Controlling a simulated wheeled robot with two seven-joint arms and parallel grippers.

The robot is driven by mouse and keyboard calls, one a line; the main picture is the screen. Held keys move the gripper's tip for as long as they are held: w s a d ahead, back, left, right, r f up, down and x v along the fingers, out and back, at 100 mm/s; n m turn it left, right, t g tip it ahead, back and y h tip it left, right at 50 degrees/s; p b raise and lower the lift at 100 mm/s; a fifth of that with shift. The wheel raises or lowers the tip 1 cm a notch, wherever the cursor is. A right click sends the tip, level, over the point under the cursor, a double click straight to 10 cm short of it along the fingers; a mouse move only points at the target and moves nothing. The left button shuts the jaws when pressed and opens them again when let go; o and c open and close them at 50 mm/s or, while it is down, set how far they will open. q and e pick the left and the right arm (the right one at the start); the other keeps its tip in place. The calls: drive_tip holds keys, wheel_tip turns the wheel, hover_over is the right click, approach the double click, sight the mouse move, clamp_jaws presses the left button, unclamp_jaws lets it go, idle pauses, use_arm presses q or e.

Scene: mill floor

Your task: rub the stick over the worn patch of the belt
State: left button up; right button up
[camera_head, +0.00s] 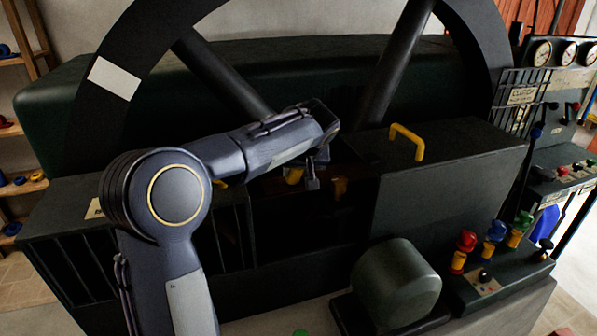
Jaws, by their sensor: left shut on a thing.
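My left arm comes in from the left, and its gripper (311,180) points down into the dark opening of the machine, below the big wheel. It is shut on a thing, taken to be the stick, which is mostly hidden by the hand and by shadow. A small yellow piece (293,175) shows beside the fingers; I cannot tell whether it is part of the stick. A dim brown strip (340,187) just right of the fingers may be the belt. I cannot make out the worn patch, or whether the stick touches the belt. My right gripper is not in view.
A large spoked wheel (120,65) with a white mark rises behind the arm. A dark cover with a yellow handle (407,141) stands right of the opening. A rounded motor housing (397,283), colored knobs (466,242) and a gauge panel (567,53) lie further right.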

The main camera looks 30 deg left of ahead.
use_arm(q)
drive_tip(key=shift+w+a+f, duration=0.1)
drive_tip(key=shift+w+a, duration=0.3)
drive_tip(key=shift+a, duration=0.15)
drive_tip(key=shift+w+a+p, duration=0.75)
drive_tip(key=shift+a+p, duration=0.2)
drive_tip(key=shift+w+a, duration=0.4)
drive_tip(key=shift+a, duration=0.1)
drive_tip(key=shift+r+p, duration=0.2)
drive_tip(key=shift+p, duration=0.1)
drive_tip(key=shift+r+p, duration=2.15)
drive_tip(key=shift+r, duration=0.8)
wheel_tip(320, 180, up, 3)
drive_tip(key=shift+p, duration=1.2)
